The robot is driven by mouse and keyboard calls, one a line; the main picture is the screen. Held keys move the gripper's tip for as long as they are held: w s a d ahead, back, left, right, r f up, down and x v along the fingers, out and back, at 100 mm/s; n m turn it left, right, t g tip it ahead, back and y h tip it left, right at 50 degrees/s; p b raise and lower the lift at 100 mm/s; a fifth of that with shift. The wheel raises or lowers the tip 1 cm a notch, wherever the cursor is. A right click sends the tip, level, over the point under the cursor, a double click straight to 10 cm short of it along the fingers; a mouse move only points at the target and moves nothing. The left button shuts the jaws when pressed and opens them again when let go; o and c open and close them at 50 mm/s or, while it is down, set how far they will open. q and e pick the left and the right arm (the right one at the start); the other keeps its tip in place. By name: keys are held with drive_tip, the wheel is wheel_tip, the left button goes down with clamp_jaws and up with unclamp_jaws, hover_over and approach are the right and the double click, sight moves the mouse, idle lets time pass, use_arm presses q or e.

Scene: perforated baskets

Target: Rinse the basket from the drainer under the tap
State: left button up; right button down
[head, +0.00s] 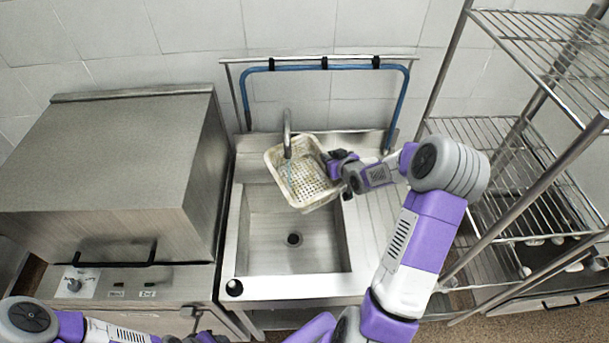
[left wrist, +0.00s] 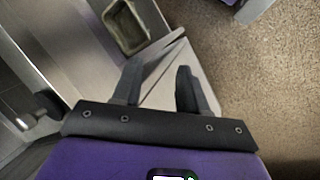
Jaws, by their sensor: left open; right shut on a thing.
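The off-white perforated basket (head: 303,187) is held over the back of the sink (head: 262,225), tilted, under the tap (head: 287,130). A thin bluish streak runs from the spout into the basket, like a stream of water. My right gripper (head: 335,167) is shut on the basket's right rim. The ribbed drainer (head: 376,215) right of the sink shows no basket on it, though my right arm hides part of it. My left gripper (left wrist: 158,78) is open and empty in the left wrist view, low and away from the basket.
A steel hooded machine (head: 115,165) stands left of the sink. A wire shelf rack (head: 500,140) stands at the right, close to my right arm. A blue hose (head: 330,68) hangs on the rail behind the tap. The sink's front, around the drain hole (head: 293,239), is clear.

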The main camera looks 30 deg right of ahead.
drive_tip(key=shift+r, duration=0.1)
idle(0.5)
drive_tip(key=shift+s+a+r, duration=0.3)
drive_tip(key=shift+s+a, duration=0.6)
drive_tip(key=shift+s, duration=0.5)
drive_tip(key=shift+s+a+r, duration=0.35)
drive_tip(key=shift+s+a, duration=0.5)
drive_tip(key=shift+s, duration=0.6)
drive_tip(key=shift+s+a+r, duration=0.3)
drive_tip(key=shift+s+a, duration=0.6)
drive_tip(key=shift+s, duration=0.5)
